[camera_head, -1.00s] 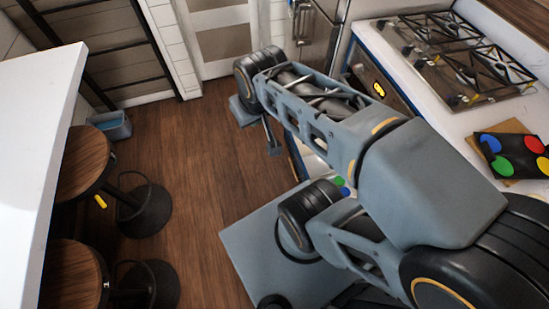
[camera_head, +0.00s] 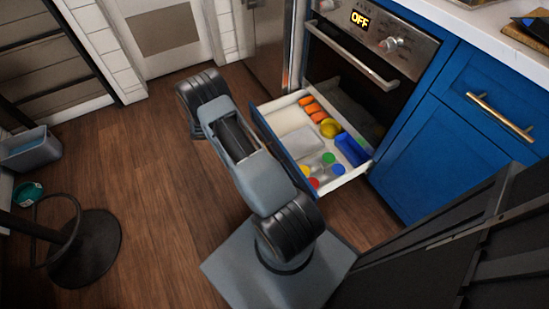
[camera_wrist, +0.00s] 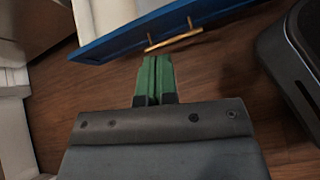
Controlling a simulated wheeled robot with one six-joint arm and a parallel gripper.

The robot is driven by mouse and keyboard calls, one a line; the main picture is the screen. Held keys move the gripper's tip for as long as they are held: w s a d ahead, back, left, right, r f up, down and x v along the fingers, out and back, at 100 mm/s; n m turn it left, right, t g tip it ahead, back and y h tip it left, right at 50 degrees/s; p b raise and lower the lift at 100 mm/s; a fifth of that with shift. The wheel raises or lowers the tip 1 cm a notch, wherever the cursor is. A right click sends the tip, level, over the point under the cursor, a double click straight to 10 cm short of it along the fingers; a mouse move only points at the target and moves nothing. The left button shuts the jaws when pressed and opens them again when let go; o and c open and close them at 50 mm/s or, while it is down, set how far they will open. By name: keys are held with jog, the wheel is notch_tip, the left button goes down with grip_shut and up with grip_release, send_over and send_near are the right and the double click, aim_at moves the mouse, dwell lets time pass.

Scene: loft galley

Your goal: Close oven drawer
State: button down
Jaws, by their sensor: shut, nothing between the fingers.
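The oven drawer (camera_head: 292,122) is pulled out beneath the oven (camera_head: 356,68) and shows its white inside, with several coloured items in it. Its blue front with a brass handle (camera_wrist: 174,40) shows at the top of the wrist view. My gripper (camera_wrist: 155,62) is shut and empty, its green fingers together. In the wrist view the fingertips point toward the blue front, a little below the handle in the picture; I cannot tell whether they touch it. In the head view my arm stands in front of the drawer and hides my gripper and most of the drawer's front.
A blue cabinet (camera_head: 452,135) with a brass handle stands right of the oven. A black stool base (camera_head: 80,248) and a grey bin (camera_head: 30,150) are at the left. The wooden floor (camera_head: 160,200) between is clear.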

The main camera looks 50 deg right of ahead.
notch_tip(320, 180, down, 14)
jog(key=s+d+n+h+b, duration=0.1)
jog(key=s+d+n+b, duration=0.1)
jog(key=d+n+b, duration=0.15)
jog(key=b, duration=0.4)
send_near(279, 146)
notch_tip(279, 146, down, 4)
jog(key=d, duration=0.2)
jog(key=s+d+m, duration=0.1)
jog(key=d, duration=0.1)
jog(key=shift+s+d+b, duration=0.15)
jog(key=shift+b, duration=0.15)
jog(key=shift+s+d, duration=0.2)
jog(key=shift+d, duration=0.5)
jog(key=shift+s+r, duration=0.1)
